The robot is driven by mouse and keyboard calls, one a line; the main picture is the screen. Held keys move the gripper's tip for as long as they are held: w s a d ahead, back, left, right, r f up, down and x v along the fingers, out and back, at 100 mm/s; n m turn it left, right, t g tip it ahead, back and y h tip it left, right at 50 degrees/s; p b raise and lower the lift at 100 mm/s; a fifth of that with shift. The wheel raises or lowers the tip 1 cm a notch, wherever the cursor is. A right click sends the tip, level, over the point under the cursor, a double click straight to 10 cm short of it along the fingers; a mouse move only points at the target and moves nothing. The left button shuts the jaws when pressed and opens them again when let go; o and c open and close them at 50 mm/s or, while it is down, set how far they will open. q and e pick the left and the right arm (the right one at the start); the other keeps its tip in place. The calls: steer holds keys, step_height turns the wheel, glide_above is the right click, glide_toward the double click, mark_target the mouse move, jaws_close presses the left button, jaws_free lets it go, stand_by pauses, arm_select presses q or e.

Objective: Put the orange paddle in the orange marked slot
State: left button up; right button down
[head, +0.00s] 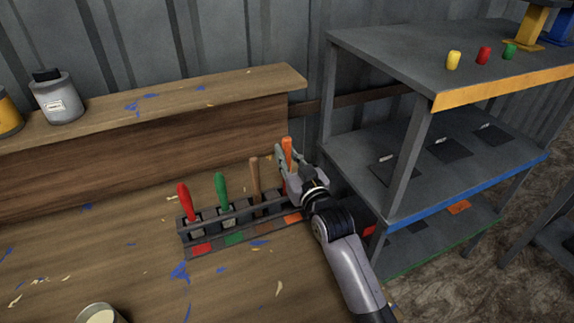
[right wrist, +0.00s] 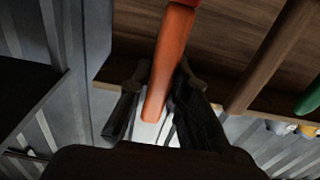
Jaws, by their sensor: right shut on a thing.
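The orange paddle (head: 287,147) is upright at the right end of the dark rack (head: 216,236) on the wooden bench. My right gripper (head: 288,168) is shut on its handle. In the right wrist view the orange handle (right wrist: 170,60) runs between the two fingers (right wrist: 160,105). The orange mark (head: 293,218) is on the rack's front edge, just below my right gripper. The gripper hides the paddle's lower end, so I cannot tell whether it is in the slot or above it. My left gripper is not in view.
A red paddle (head: 186,202), a green paddle (head: 221,189) and a brown paddle (head: 255,178) stand in the rack to the left. A grey metal shelf (head: 407,135) stands close on the right. The bench's left front is mostly clear, with a can (head: 98,314) at its edge.

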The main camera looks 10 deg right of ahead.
steer(key=shift+f, duration=1.55)
steer(key=shift+f, duration=0.15)
steer(key=c, duration=1.5)
jaws_free()
steer(key=shift+r, duration=0.3)
steer(key=shift+s+d+f+b, duration=0.15)
steer(key=shift+s+d, duration=0.25)
steer(key=shift+s, duration=1.55)
steer(key=shift+s+d+f+b, duration=0.1)
steer(key=shift+s+d+b, duration=0.2)
steer(key=shift+s, duration=1.7)
steer(key=shift+s+d+f+b, duration=0.1)
steer(key=shift+s+d, duration=0.35)
steer(key=shift+s, duration=1.5)
